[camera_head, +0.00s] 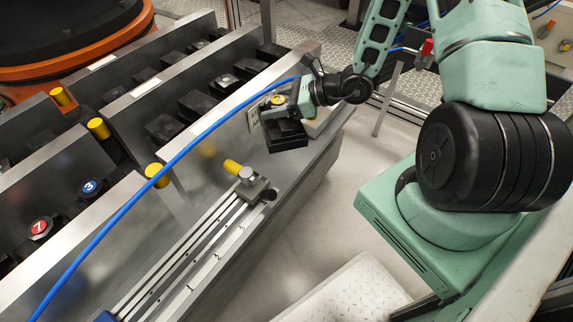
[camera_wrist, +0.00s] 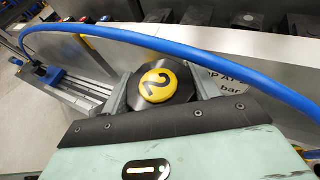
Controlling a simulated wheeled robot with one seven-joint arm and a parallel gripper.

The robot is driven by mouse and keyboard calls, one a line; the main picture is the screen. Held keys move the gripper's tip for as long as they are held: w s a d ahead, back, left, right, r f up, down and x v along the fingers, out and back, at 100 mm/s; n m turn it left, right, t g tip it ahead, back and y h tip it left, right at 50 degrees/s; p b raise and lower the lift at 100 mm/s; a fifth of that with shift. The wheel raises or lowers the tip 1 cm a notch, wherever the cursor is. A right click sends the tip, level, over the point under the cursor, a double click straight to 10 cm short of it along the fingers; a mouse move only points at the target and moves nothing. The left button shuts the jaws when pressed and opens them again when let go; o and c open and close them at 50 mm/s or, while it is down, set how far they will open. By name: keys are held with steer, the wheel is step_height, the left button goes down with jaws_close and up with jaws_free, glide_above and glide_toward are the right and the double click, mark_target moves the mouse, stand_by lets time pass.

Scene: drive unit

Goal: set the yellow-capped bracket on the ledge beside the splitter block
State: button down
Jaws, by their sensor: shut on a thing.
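My gripper (camera_head: 283,107) is shut on the yellow-capped bracket, a black angular piece (camera_head: 288,136) with a round yellow cap. In the wrist view the cap (camera_wrist: 158,85) carries a "2" and sits between the two fingers of my gripper (camera_wrist: 162,90). The bracket is held over the ledge (camera_head: 299,168) along the drive unit's front; contact with the ledge cannot be told. A pale block (camera_head: 322,120) partly shows just right of the bracket; whether it is the splitter block is unclear. The bracket's underside is hidden in the wrist view.
A grey clamp block (camera_head: 257,189) with a yellow plug ends the metal rails (camera_head: 187,252) left of the bracket. A blue hose (camera_head: 172,166) arcs across both views, close to my gripper. Upright metal plates and yellow-capped pegs (camera_head: 98,128) stand behind. The floor to the right is partly open.

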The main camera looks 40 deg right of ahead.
step_height(320, 180, down, 11)
steer(key=s+d+b, duration=0.1)
steer(key=d+b, duration=0.1)
steer(key=b, duration=0.9)
steer(key=s+d+f+m+t+b, duration=0.1)
steer(key=s+d+f+b, duration=0.1)
steer(key=s+d+b, duration=0.75)
steer(key=w+a+b, duration=0.1)
steer(key=w+a, duration=0.1)
steer(key=w, duration=0.6)
steer(key=w+a+b, duration=0.2)
steer(key=w+a, duration=0.1)
steer(key=w, duration=0.6)
steer(key=shift+h, duration=0.4)
steer(key=shift+s+d+f+b, duration=0.15)
steer(key=shift+f+b, duration=0.75)
steer(key=shift+f, duration=0.6)
steer(key=shift+s+d+f+b, duration=0.15)
steer(key=shift+f+b, duration=0.75)
steer(key=shift+f, duration=0.55)
steer(key=shift+w+f+b, duration=0.15)
steer(key=shift+f+b, duration=0.15)
steer(key=shift+b, duration=0.1)
steer(key=shift+r, duration=0.1)
